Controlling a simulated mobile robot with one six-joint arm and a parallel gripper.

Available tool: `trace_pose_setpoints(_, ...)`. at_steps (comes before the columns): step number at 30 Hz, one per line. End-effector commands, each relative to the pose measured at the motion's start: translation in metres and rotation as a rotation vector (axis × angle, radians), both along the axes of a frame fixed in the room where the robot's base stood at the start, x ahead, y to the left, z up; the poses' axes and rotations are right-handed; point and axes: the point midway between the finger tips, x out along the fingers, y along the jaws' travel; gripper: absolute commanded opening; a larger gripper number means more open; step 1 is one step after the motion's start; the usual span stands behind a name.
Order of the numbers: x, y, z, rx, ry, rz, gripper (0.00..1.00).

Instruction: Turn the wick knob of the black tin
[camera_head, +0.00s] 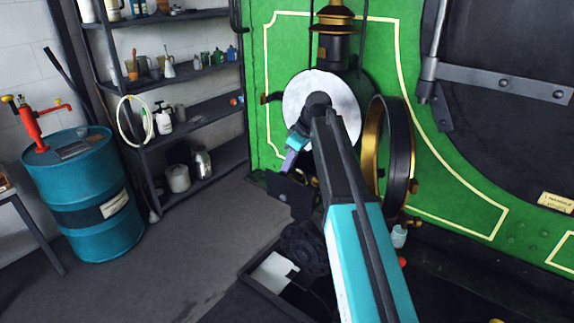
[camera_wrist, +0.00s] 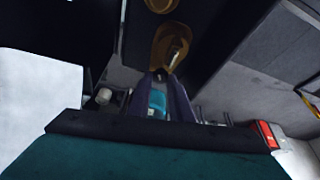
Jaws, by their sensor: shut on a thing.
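A black tin (camera_head: 291,196) sits low in front of the green tram front, below a round white reflector disc (camera_head: 308,100). My gripper (camera_head: 287,171) reaches down to it, and its fingertips are partly hidden by my arm in the head view. In the wrist view, my gripper (camera_wrist: 168,76) is shut on a small brass piece, which looks like the wick knob (camera_wrist: 171,48). Dark surfaces of the tin lie around it. The exact contact is dim and hard to make out.
An open brass-rimmed lamp ring (camera_head: 374,150) stands close to the right of my arm. A small pale bottle (camera_head: 399,236) stands below it.

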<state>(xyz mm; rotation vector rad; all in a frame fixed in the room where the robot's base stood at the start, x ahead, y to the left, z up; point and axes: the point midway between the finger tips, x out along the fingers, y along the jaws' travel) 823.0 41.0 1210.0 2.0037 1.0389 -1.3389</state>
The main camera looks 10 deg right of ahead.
Motion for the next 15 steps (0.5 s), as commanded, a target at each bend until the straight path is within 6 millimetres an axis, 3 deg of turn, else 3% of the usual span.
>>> trace_pose_setpoints(15, 0.0008, 0.0001, -0.0001, -0.001, 0.001, 0.043, 0.0)
